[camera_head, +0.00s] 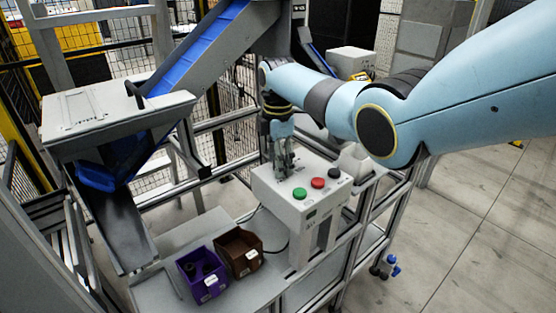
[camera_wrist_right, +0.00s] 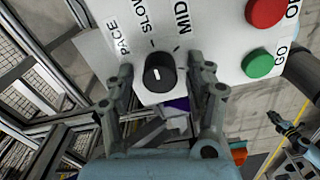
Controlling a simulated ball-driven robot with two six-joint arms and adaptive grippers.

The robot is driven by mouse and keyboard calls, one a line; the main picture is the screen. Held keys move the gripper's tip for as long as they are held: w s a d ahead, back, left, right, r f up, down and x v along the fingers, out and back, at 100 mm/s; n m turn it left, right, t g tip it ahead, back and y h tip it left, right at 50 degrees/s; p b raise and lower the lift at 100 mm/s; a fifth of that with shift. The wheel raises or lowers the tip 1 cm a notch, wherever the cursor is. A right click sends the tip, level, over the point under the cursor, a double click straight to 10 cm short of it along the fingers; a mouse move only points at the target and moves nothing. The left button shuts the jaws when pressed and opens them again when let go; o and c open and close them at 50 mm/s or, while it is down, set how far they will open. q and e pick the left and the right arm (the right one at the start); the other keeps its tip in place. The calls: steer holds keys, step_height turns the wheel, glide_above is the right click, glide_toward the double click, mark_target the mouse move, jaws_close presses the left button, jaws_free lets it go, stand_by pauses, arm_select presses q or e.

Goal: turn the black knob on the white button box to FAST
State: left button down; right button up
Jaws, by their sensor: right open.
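The white button box (camera_head: 287,203) stands on the cart, with a green button (camera_head: 299,193), a red button (camera_head: 318,183) and a black button (camera_head: 334,173) on its top. My right gripper (camera_head: 283,172) points down at the box's far left part and hides the knob in the head view. In the right wrist view, the black knob (camera_wrist_right: 159,72) sits between the open fingers of my right gripper (camera_wrist_right: 166,80), with a gap on each side. Its white mark points roughly toward SLOW. SLOW and MID are readable; FAST is not visible. A small jointed part (camera_wrist_right: 292,132) may be my left gripper.
A purple bin (camera_head: 202,275) and a brown bin (camera_head: 239,251) stand on the lower shelf left of the box. A blue chute (camera_head: 205,55) and metal frames lie behind and left. The green GO button (camera_wrist_right: 259,63) is close to the right finger. Open floor lies at right.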

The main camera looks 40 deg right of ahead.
steer(key=c, duration=0.7)
jaws_close()
arm_select(q)
steer(key=shift+s, duration=0.5)
